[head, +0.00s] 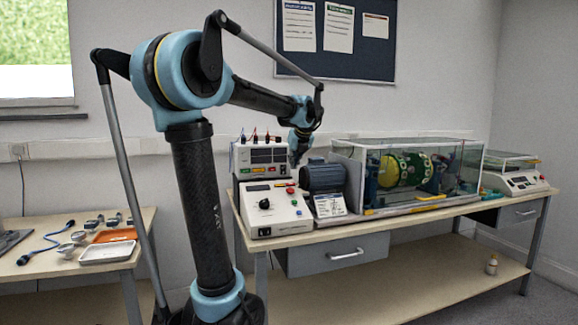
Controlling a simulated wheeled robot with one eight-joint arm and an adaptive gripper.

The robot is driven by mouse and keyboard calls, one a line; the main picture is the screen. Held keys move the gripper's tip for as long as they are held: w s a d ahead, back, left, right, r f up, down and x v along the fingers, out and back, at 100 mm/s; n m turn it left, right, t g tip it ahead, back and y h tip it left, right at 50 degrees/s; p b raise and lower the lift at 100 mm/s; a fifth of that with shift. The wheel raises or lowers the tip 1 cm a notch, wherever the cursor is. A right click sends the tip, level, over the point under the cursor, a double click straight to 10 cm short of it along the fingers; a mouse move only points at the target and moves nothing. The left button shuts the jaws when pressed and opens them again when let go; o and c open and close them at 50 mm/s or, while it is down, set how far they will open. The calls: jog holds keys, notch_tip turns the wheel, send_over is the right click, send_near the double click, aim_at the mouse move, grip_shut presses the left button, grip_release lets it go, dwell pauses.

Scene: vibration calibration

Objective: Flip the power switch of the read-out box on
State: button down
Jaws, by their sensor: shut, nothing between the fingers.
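The white box with a wide dark display (268,155), which looks like the read-out box, stands at the back left of the long bench. Red, black and blue leads rise from its top and coloured buttons line its lower front. I cannot make out its power switch.
A control box (268,208) with a black knob and red button stands in front. The motor (322,177) and a glass-covered rotor rig (415,170) are to the right. A scale-like instrument (515,180) stands at the far end. A side table (50,258) holds trays and sensors.

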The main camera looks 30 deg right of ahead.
send_near(286, 181)
jog(key=x, duration=0.3)
jog(key=shift+f, duration=0.4)
jog(key=w, duration=0.3)
jog(key=shift+d+f, duration=0.35)
jog(key=shift+d, duration=0.05)
jog(key=shift+w+d, duration=0.15)
jog(key=shift+w, duration=0.4)
